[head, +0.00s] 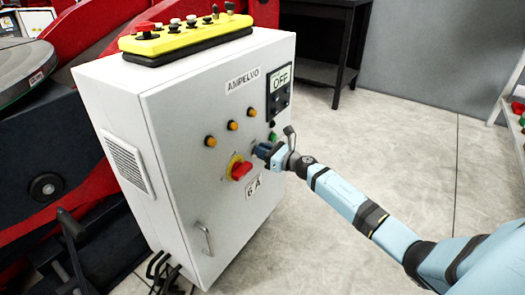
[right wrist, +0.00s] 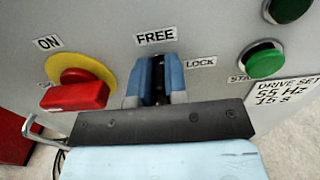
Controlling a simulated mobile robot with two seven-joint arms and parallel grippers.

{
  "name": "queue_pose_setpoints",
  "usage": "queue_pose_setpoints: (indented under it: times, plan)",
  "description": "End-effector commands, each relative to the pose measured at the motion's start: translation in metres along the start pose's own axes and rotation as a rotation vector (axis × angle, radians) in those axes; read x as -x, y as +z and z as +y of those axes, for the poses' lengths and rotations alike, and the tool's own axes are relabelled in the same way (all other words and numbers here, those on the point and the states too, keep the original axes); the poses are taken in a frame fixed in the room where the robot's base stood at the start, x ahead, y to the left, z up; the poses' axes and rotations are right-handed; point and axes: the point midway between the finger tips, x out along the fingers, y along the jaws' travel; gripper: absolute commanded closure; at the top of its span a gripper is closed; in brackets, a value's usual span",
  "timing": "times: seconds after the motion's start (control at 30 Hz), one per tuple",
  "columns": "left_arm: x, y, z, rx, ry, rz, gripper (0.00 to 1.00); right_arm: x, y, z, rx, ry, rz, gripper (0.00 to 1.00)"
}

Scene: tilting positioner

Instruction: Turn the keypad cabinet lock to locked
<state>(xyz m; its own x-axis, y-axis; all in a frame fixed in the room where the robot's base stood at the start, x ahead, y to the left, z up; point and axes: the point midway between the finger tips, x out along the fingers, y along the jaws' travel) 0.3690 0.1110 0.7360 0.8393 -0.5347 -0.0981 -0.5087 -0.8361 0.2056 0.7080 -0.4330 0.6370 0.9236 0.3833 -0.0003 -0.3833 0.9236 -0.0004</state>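The white keypad cabinet (head: 190,130) stands in the middle of the head view, with an OFF panel (head: 281,80) at its upper right. My right gripper (head: 264,150) is at the cabinet front, right of the red switch, and hides the lock there. In the right wrist view its blue fingers (right wrist: 158,88) are close together on either side of a dark lock knob (right wrist: 158,80). The knob lies roughly upright, under the FREE label (right wrist: 156,38). The LOCK label (right wrist: 201,62) is to its right. My left gripper is not in view.
A red rotary switch (right wrist: 78,90) on a yellow plate sits close left of the fingers, under an ON label. A green button (right wrist: 264,60) is to the right. A yellow control box (head: 187,38) lies on top.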

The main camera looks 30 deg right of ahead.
Motion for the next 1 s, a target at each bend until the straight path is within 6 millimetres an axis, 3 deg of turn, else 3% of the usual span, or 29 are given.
queue_pose_setpoints:
  times: [0.47,1.0]
  plan:
    - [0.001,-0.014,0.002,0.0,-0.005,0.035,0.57,0.0,0.002,-0.002,-0.148,0.0,0.0,1.0]
    - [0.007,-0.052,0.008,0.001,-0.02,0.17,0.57,0.0,-0.001,-0.01,-0.643,-0.001,0.001,1.0]
